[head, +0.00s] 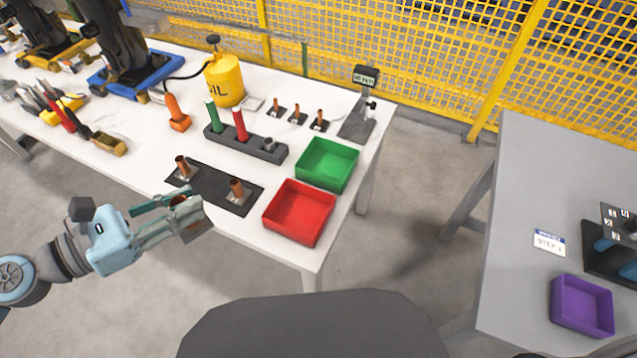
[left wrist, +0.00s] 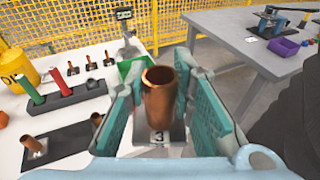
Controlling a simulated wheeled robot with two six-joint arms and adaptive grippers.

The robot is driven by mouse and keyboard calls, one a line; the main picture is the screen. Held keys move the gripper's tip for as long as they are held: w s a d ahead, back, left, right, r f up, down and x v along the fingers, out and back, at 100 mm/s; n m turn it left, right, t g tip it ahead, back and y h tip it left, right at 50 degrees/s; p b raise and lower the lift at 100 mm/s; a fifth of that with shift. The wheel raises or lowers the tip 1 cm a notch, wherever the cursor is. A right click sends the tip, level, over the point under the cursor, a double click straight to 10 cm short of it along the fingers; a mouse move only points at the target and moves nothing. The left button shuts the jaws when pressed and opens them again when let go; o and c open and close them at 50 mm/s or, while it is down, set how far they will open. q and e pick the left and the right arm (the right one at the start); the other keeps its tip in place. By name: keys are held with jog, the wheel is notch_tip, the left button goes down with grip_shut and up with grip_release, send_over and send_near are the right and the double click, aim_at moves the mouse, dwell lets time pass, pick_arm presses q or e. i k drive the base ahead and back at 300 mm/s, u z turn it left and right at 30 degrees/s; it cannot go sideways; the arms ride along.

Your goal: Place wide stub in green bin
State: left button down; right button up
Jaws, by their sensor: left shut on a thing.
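My left gripper (head: 186,208) is shut on a wide copper stub (left wrist: 159,98), a short open tube on a grey plate marked 3. It holds the stub off the near edge of the white table, left of the bins. In the head view the fingers hide most of the stub. The green bin (head: 318,181) stands empty at the table's right end; in the left wrist view it is mostly hidden behind the stub and fingers. My right gripper is not in view.
A red bin (head: 285,232) stands in front of the green bin. A dark mat (head: 207,190) holds two copper stubs (head: 236,190). A dark rack (head: 260,151) with green and red sticks stands behind it. A gauge stand (head: 358,125) is behind the green bin. A purple bin (head: 566,321) is on the grey table.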

aim_at(324, 173)
jog(key=z, duration=0.05)
jog(key=k, duration=0.15)
jog(key=z, duration=2.75)
jog(key=k, duration=1.05)
jog(key=u, duration=1.3)
jog(key=i, duration=1)
